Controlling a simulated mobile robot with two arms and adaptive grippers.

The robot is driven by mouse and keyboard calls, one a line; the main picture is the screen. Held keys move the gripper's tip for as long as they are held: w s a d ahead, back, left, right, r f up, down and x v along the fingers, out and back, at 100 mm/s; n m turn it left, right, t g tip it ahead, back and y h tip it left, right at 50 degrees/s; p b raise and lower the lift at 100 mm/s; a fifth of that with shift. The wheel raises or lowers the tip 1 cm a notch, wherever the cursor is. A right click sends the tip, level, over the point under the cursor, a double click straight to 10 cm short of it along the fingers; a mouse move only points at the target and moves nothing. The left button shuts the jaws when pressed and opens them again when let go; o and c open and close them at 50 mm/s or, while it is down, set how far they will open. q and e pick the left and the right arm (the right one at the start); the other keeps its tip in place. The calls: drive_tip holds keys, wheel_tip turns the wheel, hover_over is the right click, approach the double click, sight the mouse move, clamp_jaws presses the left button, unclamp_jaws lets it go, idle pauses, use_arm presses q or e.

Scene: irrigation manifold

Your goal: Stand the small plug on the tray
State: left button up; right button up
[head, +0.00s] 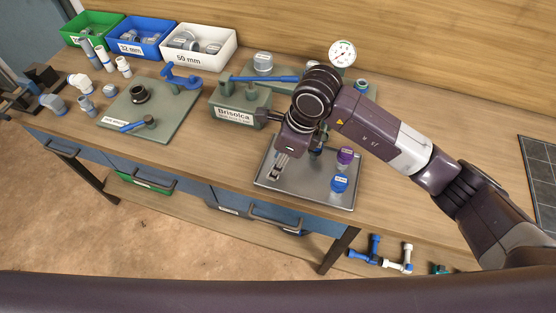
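The metal tray (308,193) lies near the front edge of the bench, right of the middle. A purple-topped piece (345,156) and a blue-topped piece (339,183) stand upright on its right side. My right gripper (279,167) points down over the tray's left half. Its fingers are small and dark here, and I cannot tell whether they are open or hold anything. The wrist hides the back of the tray. I cannot make out a small plug for certain. My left gripper is out of view.
A pressure gauge (342,53) rises behind my wrist. Green, blue and white bins (198,60) line the back left. A dark grid panel (540,172) lies far right.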

drive_tip(key=shift+d+r, duration=0.15)
drive_tip(key=shift+r, duration=0.35)
drive_tip(key=b+v, duration=0.2)
drive_tip(key=v, duration=0.9)
drive_tip(key=shift+b, duration=0.35)
